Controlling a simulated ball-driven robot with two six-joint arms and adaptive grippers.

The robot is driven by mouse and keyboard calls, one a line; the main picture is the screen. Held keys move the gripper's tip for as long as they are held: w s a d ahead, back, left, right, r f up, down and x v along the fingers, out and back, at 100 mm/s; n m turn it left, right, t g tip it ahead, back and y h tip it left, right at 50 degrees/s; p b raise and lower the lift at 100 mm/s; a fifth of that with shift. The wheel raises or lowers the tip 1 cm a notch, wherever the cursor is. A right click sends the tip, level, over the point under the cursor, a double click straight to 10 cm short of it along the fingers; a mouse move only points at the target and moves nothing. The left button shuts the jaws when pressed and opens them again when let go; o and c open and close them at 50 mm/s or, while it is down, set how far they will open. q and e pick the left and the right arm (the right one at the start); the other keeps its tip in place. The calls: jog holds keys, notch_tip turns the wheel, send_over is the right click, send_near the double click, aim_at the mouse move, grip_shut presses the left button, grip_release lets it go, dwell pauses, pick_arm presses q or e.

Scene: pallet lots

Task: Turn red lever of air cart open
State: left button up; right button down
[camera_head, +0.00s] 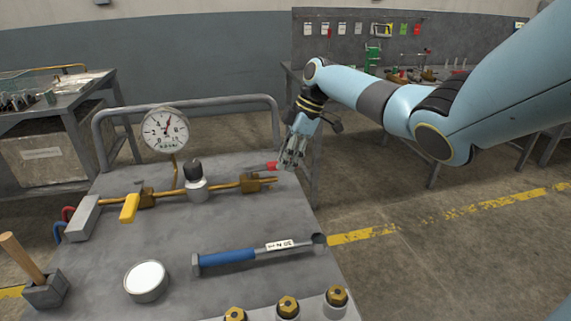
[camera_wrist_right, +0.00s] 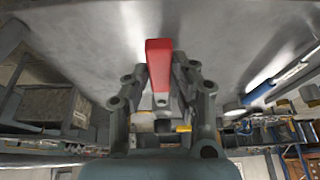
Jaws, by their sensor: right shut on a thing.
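The air cart's grey top (camera_head: 150,240) fills the left and middle of the head view. The red lever (camera_head: 271,165) shows as a small red tip near the right end of the brass pipe (camera_head: 225,185); my gripper hides the rest of it. In the wrist view the red lever (camera_wrist_right: 158,62) stands between the two fingers and reaches past them. My right gripper (camera_head: 288,160) comes in from the upper right and is shut on the lever; it also shows in the wrist view (camera_wrist_right: 160,85). My left gripper is in neither view.
On the cart are a round gauge (camera_head: 165,131), a yellow lever (camera_head: 129,208), a blue-handled torque wrench (camera_head: 240,256), a white-faced dial (camera_head: 146,280) and a wooden-handled tool (camera_head: 22,257). A grey rail (camera_head: 190,104) runs along its back. Open floor (camera_head: 420,250) lies to the right.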

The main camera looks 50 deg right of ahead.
dwell(0.3)
jog(key=c, duration=1.1)
grip_release()
jog(key=shift+w, duration=0.1)
jog(key=v, duration=1.2)
jog(key=shift+a, duration=0.1)
